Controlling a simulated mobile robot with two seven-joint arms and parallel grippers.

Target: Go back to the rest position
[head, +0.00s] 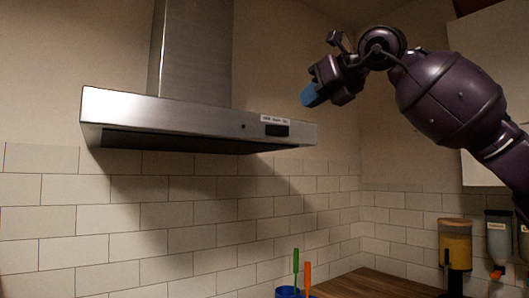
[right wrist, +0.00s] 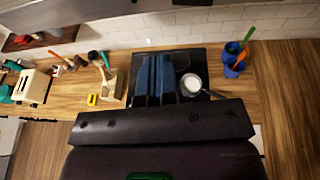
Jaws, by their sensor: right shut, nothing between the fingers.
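My right gripper (head: 309,95) is raised high in the head view, in front of the right end of the range hood (head: 190,115). Its blue fingers are shut and empty. In the right wrist view the blue fingers (right wrist: 154,78) lie side by side above the dark cooktop (right wrist: 196,58). The purple right arm comes in from the right and is bent. My left gripper is in neither view.
A blue cup (head: 288,292) with green and orange utensils stands on the wooden counter (head: 370,284). Dispensers (head: 455,245) hang at the right wall. The right wrist view shows a pan (right wrist: 190,84) on the cooktop, a utensil holder (right wrist: 112,84) and a toaster (right wrist: 32,86).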

